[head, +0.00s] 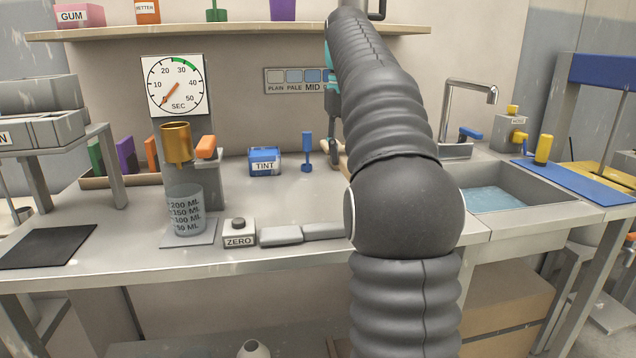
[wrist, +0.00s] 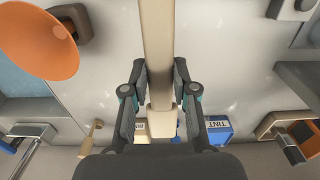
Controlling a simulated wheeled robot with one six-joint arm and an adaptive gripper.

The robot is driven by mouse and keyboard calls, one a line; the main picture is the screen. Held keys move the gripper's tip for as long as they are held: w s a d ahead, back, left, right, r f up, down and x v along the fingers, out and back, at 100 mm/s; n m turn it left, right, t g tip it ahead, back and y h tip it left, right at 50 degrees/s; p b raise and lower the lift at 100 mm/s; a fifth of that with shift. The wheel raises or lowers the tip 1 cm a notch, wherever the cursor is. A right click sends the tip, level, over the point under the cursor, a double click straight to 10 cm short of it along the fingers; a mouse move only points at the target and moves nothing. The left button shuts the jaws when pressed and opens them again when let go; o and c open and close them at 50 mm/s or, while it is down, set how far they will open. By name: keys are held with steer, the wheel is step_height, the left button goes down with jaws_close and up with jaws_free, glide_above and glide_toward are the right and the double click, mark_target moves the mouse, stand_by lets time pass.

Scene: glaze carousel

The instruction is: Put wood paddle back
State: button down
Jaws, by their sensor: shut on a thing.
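The wood paddle (wrist: 157,40) is a long pale wooden bar running from the top edge of the wrist view down between my fingers. My gripper (wrist: 160,82) is shut on it, with one dark finger against each side. The paddle's far end is out of view. I cannot tell whether it touches the worktop.
The blue TINT box (head: 265,161) and a blue upright tool (head: 307,150) stand left of the gripper. An orange bowl (wrist: 38,42) is at upper left in the wrist view. The sink (head: 497,198) is at right. A scale with a beaker (head: 186,212) stands at left.

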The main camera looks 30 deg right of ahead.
steer(key=shift+w+a+f+b, duration=0.15)
steer(key=shift+w+a+f, duration=0.35)
steer(key=shift+w+f, duration=0.55)
steer(key=shift+w+a+f+b, duration=0.2)
steer(key=shift+w+a+f, duration=0.3)
steer(key=shift+f, duration=0.9)
steer(key=shift+w+a+f+b, duration=0.15)
steer(key=shift+w+a+f, duration=0.35)
steer(key=shift+w+f, duration=0.55)
steer(key=shift+s+f, duration=0.25)
steer(key=shift+f, duration=0.55)
steer(key=c, duration=0.9)
jaws_free()
step_height(320, 180, up, 9)
steer(key=shift+f+p, duration=0.1)
steer(key=shift+p, duration=0.4)
